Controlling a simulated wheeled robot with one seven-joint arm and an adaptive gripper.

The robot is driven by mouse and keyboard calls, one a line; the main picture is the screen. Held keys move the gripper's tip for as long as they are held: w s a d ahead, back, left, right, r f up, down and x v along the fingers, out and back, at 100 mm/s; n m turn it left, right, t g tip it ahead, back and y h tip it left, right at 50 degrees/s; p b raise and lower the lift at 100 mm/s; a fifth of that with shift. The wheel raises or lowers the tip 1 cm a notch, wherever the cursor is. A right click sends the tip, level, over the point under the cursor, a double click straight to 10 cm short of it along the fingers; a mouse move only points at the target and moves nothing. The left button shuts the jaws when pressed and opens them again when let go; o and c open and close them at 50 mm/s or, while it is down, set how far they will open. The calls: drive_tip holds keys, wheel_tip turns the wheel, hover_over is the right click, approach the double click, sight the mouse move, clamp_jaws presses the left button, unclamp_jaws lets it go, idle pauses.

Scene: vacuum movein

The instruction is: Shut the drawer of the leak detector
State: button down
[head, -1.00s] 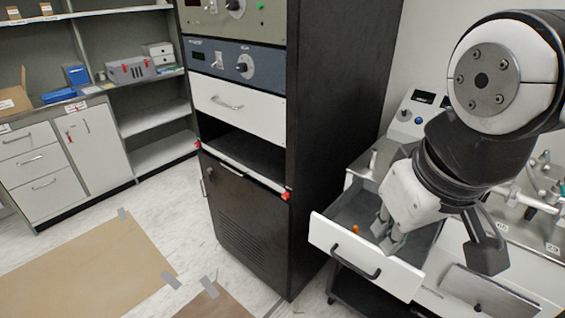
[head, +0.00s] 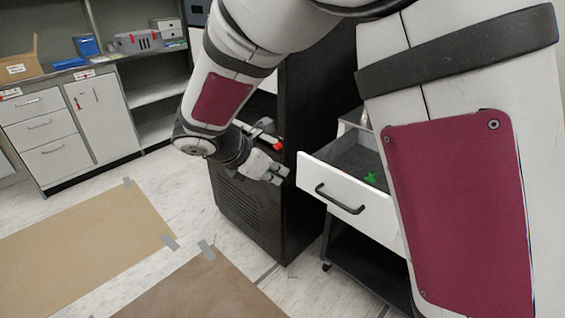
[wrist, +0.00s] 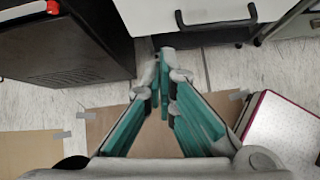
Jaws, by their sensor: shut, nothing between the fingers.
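The leak detector's drawer (head: 338,197) stands pulled out, with a white front and a black bar handle (head: 340,199). A small green thing (head: 370,177) lies inside its grey tray. Most of the leak detector's body is hidden behind my arm. My gripper (head: 283,176) is shut and empty. It is just left of the drawer front in the head view, in front of the black rack. In the wrist view the teal fingers (wrist: 165,62) meet below the drawer front (wrist: 158,14) and its handle (wrist: 215,23) in the picture. I see no clear contact with the drawer.
The black rack (head: 318,120) stands close left of the drawer, with a red piece (head: 278,145) on its edge. Brown mats (head: 80,240) lie taped to the pale floor. Shelves and cabinets (head: 60,145) line the back left. The floor before the drawer looks open.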

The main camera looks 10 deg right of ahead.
drive_tip(key=shift+n, duration=0.8)
drive_tip(key=shift+w+a+r+b+x, duration=0.1)
drive_tip(key=shift+w+b+x, duration=0.3)
drive_tip(key=shift+x, duration=1.9)
drive_tip(key=shift+w+a+r+b+x, duration=0.2)
drive_tip(key=shift+b+x, duration=0.35)
drive_tip(key=shift+x, duration=1.75)
drive_tip(key=shift+w+a+f+b+x, duration=0.1)
drive_tip(key=shift+w+b+x, duration=0.3)
drive_tip(key=shift+x, duration=1.85)
drive_tip(key=shift+d, duration=0.15)
drive_tip(key=p, duration=0.2)
hover_over(343, 162)
drive_tip(key=shift+a, duration=0.25)
drive_tip(key=shift+w+d, duration=0.15)
drive_tip(key=shift+d, duration=0.05)
drive_tip(key=shift+r, duration=0.1)
